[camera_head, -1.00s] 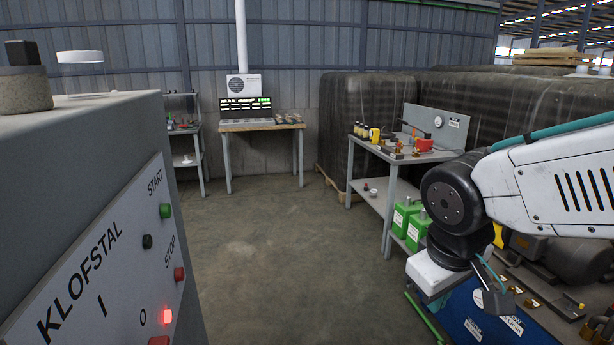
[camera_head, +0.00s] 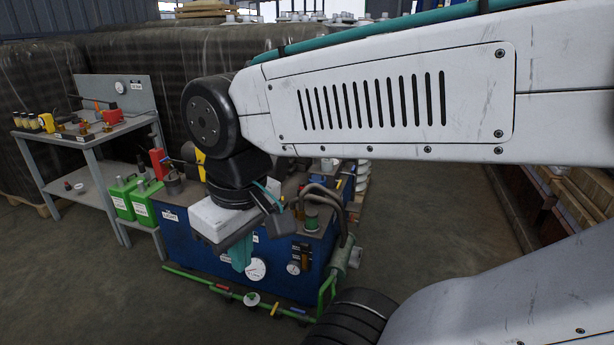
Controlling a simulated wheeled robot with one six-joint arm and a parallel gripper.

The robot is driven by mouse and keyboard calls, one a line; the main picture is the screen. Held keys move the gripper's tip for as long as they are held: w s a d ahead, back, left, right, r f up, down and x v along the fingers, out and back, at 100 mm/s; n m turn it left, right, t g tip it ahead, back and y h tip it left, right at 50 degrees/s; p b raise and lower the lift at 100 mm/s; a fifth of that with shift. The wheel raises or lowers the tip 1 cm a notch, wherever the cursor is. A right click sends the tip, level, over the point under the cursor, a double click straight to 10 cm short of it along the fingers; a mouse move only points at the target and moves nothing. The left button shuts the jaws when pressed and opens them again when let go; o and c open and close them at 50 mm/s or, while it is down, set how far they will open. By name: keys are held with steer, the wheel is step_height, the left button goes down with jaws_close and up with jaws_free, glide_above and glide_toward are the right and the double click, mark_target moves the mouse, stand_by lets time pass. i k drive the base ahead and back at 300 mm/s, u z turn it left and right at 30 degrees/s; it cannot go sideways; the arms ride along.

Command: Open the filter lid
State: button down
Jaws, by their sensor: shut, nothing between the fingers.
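My gripper (camera_head: 241,262) hangs from the wrist in front of the blue hydraulic unit (camera_head: 195,247). Its teal fingers look shut, with nothing visible between them. The unit's dark top carries pipes and fittings. A short cylinder with a green part (camera_head: 310,221) stands near the bent pipes (camera_head: 328,197) at its right end; I cannot tell whether this is the filter or its lid. My wrist and forearm hide much of the unit's top and back.
A grey workbench (camera_head: 98,137) with tools stands at the left. Two green canisters (camera_head: 132,200) stand between it and the unit. A green pipe frame (camera_head: 205,284) runs along the unit's foot. Bare floor (camera_head: 75,290) lies at the front left.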

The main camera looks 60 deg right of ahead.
mark_target(317, 178)
steer(key=z, duration=1.6)
steer(key=k, duration=0.65)
steer(key=z, duration=0.6)
steer(key=i, duration=1.3)
steer(key=u, duration=0.5)
steer(key=i, duration=0.5)
steer(key=u, duration=0.4)
